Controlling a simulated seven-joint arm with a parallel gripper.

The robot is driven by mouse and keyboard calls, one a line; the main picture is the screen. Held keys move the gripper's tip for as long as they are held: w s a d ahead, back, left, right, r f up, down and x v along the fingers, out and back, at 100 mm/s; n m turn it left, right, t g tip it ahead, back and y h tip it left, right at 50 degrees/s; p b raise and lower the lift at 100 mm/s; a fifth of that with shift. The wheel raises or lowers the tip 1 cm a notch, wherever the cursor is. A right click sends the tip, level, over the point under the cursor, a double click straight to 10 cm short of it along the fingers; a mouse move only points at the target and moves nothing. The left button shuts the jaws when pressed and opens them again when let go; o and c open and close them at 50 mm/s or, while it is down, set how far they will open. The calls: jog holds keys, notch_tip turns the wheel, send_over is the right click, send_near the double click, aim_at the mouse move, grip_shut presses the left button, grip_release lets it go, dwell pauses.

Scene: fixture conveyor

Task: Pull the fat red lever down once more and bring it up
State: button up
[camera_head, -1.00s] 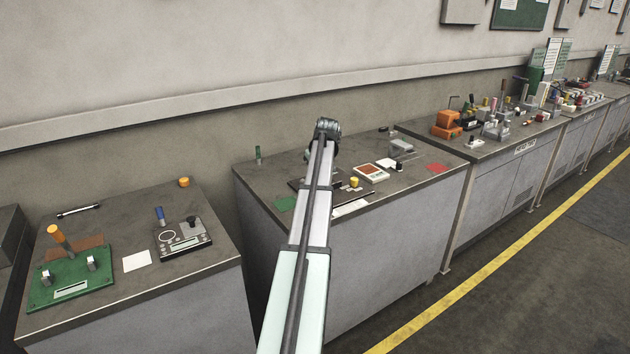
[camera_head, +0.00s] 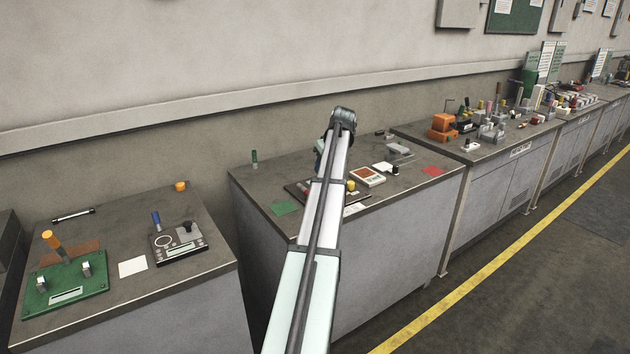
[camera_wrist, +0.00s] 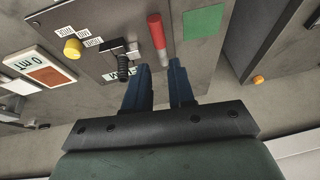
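The fat red lever (camera_wrist: 157,33) shows in the wrist view as a thick red rod with a grey end, over a dark plate on the bench. My gripper (camera_wrist: 160,67) is open, with two blue fingers apart and nothing between them that I can make out. The lever's grey end is just beyond the gap between the fingertips; I cannot tell if they touch.
Beside the lever are a thin black lever (camera_wrist: 122,66) and a yellow knob (camera_wrist: 72,48). A green square (camera_wrist: 203,23) lies on the other side. A white box with a red-brown face (camera_head: 367,177) stands right of my arm. The left bench holds a green lever board (camera_head: 65,285).

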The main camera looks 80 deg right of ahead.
jog(key=shift+o, duration=1.4)
jog(key=shift+s+d+f+t+y, duration=0.4)
jog(key=shift+s+d+f, duration=0.25)
jog(key=shift+d, duration=0.25)
jog(key=x, duration=1.3)
jog(key=shift+w+a+f, duration=0.15)
jog(key=shift+f, duration=0.1)
jog(key=shift+c, duration=0.3)
grip_shut()
